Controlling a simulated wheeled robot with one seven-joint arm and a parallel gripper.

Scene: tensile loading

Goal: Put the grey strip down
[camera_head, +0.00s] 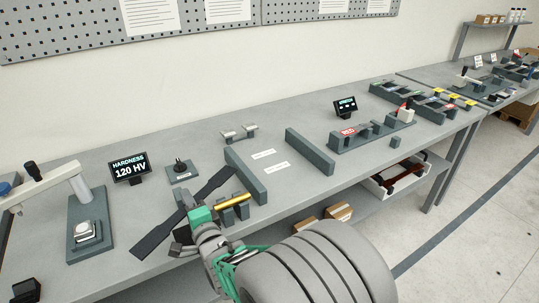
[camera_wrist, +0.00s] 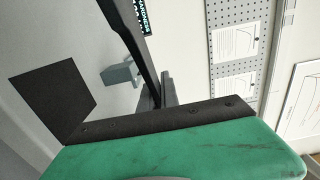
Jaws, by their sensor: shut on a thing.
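The grey strip (camera_head: 154,237) is long, flat and dark, with wide ends, and lies aslant in the head view. My gripper (camera_head: 197,205) is shut on its middle and hides that part. One end points toward the front left, the other toward the back right. In the wrist view a wide dark end (camera_wrist: 52,103) shows at the left. The strip appears held above the bench; the exact gap cannot be told. A gold strip (camera_head: 233,201) lies across small dark blocks just right of my gripper.
The grey bench (camera_head: 290,118) has a long dark block (camera_head: 246,175) and another (camera_head: 310,151) standing behind and right of my gripper. A hardness tester (camera_head: 87,215) with its display (camera_head: 129,167) stands left. A small dark stand (camera_head: 181,171) is behind the strip.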

